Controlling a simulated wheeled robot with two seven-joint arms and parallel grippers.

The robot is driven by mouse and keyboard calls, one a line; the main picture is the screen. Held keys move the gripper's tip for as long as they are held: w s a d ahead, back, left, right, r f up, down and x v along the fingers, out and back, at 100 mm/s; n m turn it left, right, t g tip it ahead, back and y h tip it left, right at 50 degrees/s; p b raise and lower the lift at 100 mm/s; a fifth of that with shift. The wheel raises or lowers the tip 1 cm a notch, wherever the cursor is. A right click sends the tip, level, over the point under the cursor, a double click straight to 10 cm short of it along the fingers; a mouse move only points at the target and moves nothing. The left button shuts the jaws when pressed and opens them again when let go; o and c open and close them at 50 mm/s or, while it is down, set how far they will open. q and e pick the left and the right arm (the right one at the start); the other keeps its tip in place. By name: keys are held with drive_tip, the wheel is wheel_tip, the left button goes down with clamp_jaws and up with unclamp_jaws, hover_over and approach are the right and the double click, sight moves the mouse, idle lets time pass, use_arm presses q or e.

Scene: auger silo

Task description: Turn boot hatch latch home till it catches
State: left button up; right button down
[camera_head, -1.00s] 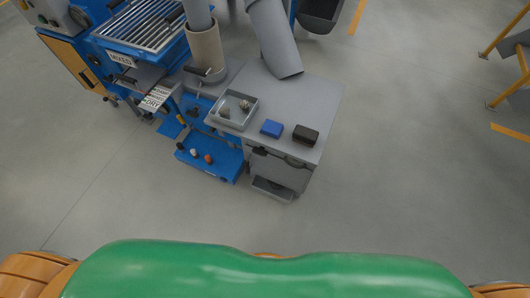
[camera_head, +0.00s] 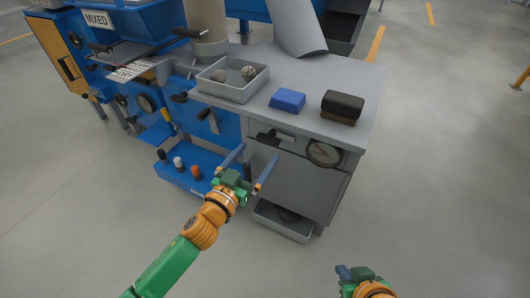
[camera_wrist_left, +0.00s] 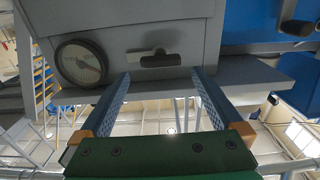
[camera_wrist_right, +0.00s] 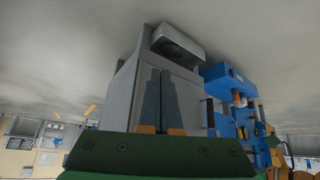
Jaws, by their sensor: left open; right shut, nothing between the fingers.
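A dark bar handle (camera_head: 275,135), which I take to be the hatch latch, sits on the front of the grey cabinet (camera_head: 300,185), left of a round dial (camera_head: 323,153). In the left wrist view the latch (camera_wrist_left: 160,60) lies level on the grey panel. My left gripper (camera_head: 250,165) is open in front of the cabinet and below the latch. In the left wrist view the latch stands ahead between its fingertips (camera_wrist_left: 160,73), apparently apart from them. My right gripper (camera_head: 344,272) is shut and empty, low at the right; its fingers (camera_wrist_right: 160,72) point at the cabinet.
The grey top holds a tray (camera_head: 233,93) with two lumps, a blue block (camera_head: 288,100) and a dark block (camera_head: 342,105). Blue machinery with levers (camera_head: 205,113) and a blue knob shelf (camera_head: 190,178) stand at left. A low bin (camera_head: 285,222) sits under the cabinet. Floor at right is clear.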

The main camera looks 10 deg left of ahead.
sight(266, 144)
use_arm(q)
drive_tip(key=b+x, duration=0.1)
drive_tip(key=x, duration=0.4)
drive_tip(key=shift+f, duration=0.1)
drive_tip(key=shift+w, duration=0.25)
use_arm(e)
drive_tip(key=w+a+r+t+y, duration=0.2)
drive_tip(key=w+r+t, duration=0.4)
drive_tip(key=w+r, duration=0.2)
drive_tip(key=shift+a+r+t, duration=0.4)
drive_tip(key=shift+r, duration=0.2)
drive_tip(key=shift+w, duration=0.1)
